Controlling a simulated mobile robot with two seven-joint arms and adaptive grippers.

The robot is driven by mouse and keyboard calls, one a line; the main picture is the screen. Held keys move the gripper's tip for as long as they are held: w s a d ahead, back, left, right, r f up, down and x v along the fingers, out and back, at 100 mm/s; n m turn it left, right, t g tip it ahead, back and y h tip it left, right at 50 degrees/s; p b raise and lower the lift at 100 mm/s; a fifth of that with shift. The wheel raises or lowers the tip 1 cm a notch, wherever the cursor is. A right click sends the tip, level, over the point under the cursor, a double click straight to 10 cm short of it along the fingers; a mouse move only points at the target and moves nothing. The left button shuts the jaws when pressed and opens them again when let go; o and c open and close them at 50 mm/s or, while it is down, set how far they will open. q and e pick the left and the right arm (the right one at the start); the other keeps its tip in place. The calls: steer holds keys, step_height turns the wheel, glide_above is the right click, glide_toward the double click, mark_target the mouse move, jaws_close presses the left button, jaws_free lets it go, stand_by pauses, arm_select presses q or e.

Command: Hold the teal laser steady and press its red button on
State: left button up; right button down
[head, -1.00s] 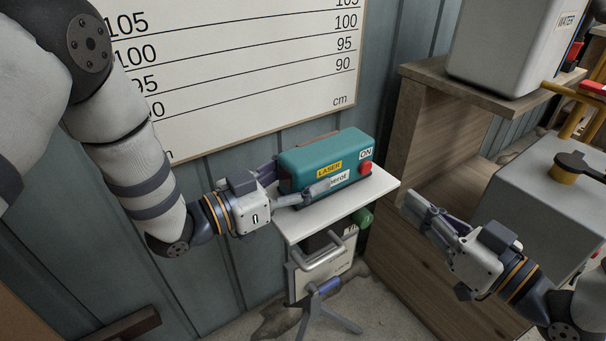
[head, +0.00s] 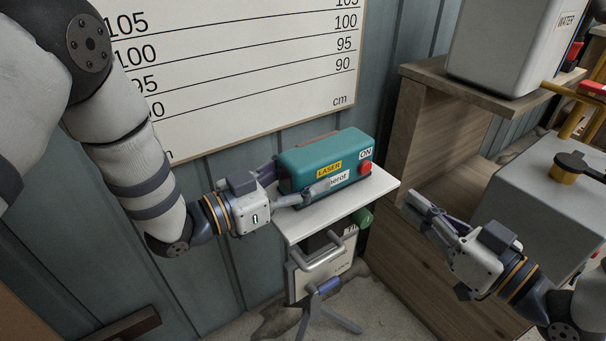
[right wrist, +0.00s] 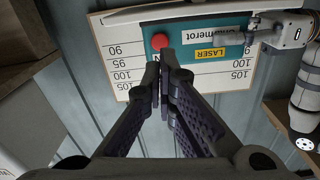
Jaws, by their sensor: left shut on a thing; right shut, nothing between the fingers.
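The teal laser (head: 318,158) sits on a small white shelf (head: 382,188) on a stand, with a yellow LASER label and an ON label. Its red button (head: 365,167) is on the right end of its front face. My left gripper (head: 300,190) is shut on the laser's left part, one finger across the front; the other finger is mostly hidden behind the laser. My right gripper (head: 418,204) is shut and empty, to the right of the shelf and apart from the button. In the right wrist view the red button (right wrist: 160,41) lies just beyond the closed fingertips (right wrist: 162,58).
A white centimetre board (head: 230,70) hangs on the wall behind the laser. A wooden cabinet (head: 425,130) stands right of the shelf, with a grey WATER container (head: 505,50) on top. A grey box (head: 540,205) stands at the right. A green cylinder (head: 362,218) is below the shelf.

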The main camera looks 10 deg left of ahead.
mark_target(366, 168)
steer(key=w+a+m+h, duration=0.1)
steer(key=w+m+h, duration=0.1)
steer(key=m+h, duration=0.2)
steer(key=w+a+m+t+h, duration=0.1)
steer(key=m+h, duration=0.3)
steer(key=m, duration=0.4)
steer(key=w+a+r+m+t+h, duration=0.1)
steer(key=w+a+m+h, duration=0.2)
steer(key=m, duration=0.4)
steer(key=shift+a+h, duration=0.15)
steer(key=shift+h, duration=0.75)
